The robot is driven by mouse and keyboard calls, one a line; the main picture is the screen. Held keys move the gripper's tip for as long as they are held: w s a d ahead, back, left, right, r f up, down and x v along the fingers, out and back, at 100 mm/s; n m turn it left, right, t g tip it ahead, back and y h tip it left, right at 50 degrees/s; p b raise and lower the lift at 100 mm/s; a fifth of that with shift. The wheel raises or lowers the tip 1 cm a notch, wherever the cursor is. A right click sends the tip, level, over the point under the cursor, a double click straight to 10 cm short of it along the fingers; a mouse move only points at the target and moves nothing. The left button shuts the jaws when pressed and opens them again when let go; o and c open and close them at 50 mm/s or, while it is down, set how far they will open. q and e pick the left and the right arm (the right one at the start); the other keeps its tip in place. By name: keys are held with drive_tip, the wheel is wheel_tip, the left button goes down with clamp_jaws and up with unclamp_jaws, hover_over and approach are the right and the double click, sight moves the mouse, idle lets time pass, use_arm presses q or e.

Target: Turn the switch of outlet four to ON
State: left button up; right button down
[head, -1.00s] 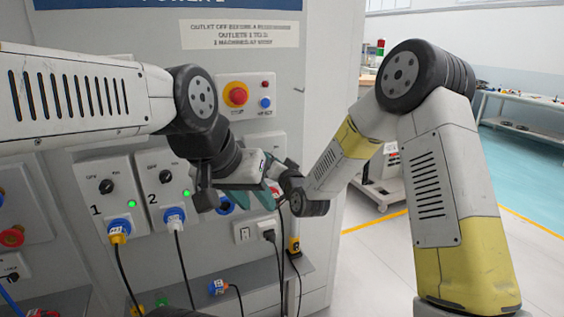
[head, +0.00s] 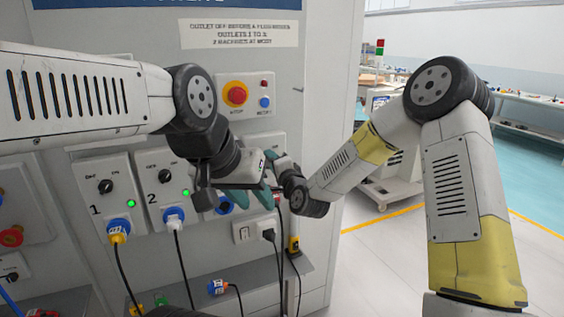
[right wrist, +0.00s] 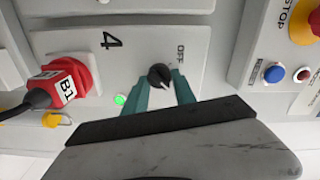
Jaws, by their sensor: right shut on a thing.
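In the right wrist view, outlet four's panel (right wrist: 130,45) shows sideways with its number 4. My right gripper (right wrist: 160,88) is shut on the black switch knob (right wrist: 160,73), one teal finger on each side. The knob's white mark points down-right, away from the OFF label (right wrist: 181,54). The ON label is not visible. The green lamp (right wrist: 119,99) is lit. A red plug tagged B1 (right wrist: 70,82) sits in the socket. In the head view, outlet four is mostly hidden behind the arms. My left gripper (head: 248,198) is open and empty in front of the panel.
Outlets one (head: 106,195) and two (head: 165,190) have lit green lamps and plugs with hanging cables. A red stop button (head: 236,94) and blue reset button (head: 265,102) sit above. A loose blue plug (head: 217,287) lies on the ledge. Open floor lies right.

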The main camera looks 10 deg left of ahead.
drive_tip(key=shift+f, duration=0.1)
idle(0.4)
drive_tip(key=c, duration=1)
unclamp_jaws()
drive_tip(key=v, duration=0.7)
drive_tip(key=shift+s+d, duration=0.25)
drive_tip(key=shift+s, duration=0.1)
